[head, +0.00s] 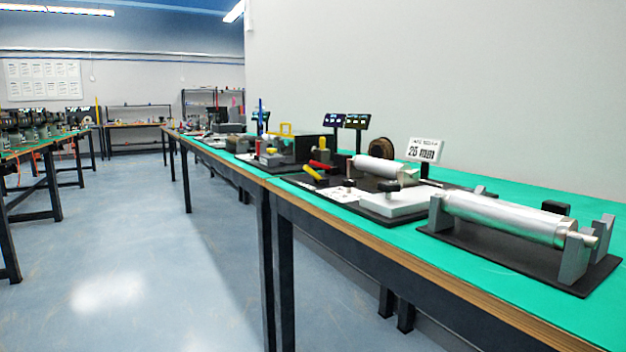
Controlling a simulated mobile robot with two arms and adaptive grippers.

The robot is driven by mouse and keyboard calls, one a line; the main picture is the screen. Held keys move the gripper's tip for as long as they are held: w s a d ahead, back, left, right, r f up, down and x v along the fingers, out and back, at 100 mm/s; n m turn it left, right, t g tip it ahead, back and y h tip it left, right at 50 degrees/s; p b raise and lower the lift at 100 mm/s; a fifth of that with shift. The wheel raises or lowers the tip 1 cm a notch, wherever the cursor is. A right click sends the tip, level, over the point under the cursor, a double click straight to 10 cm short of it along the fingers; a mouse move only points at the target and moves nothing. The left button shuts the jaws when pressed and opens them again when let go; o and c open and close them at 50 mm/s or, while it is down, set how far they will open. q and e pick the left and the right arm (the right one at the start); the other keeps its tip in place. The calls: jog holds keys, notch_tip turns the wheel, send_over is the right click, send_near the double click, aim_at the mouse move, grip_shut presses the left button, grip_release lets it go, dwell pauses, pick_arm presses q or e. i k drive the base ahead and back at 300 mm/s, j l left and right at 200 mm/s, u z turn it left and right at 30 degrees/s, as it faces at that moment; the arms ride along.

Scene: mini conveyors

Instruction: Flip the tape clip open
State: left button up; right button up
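Neither of my grippers is in view. I cannot pick out the tape clip for certain. A brown roll (379,150) stands upright behind a shorter silver roller (378,167). In front of that roller lies a light grey block (394,202) on a dark plate, with a small dark part at its back edge. These parts are too small to tell whether any clip is open or shut.
A long silver roller (505,217) rests on grey brackets at the near right of the green bench (462,256). A sign (424,150) reading 25 mm stands behind. Dark displays (345,121) and a yellow frame (285,129) are farther back. The blue floor (130,260) left of the bench is clear.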

aim_at(306, 168)
jog(key=i+j+u, duration=0.2)
jog(key=i+u, duration=0.65)
jog(key=i+j, duration=0.05)
jog(key=i, duration=0.05)
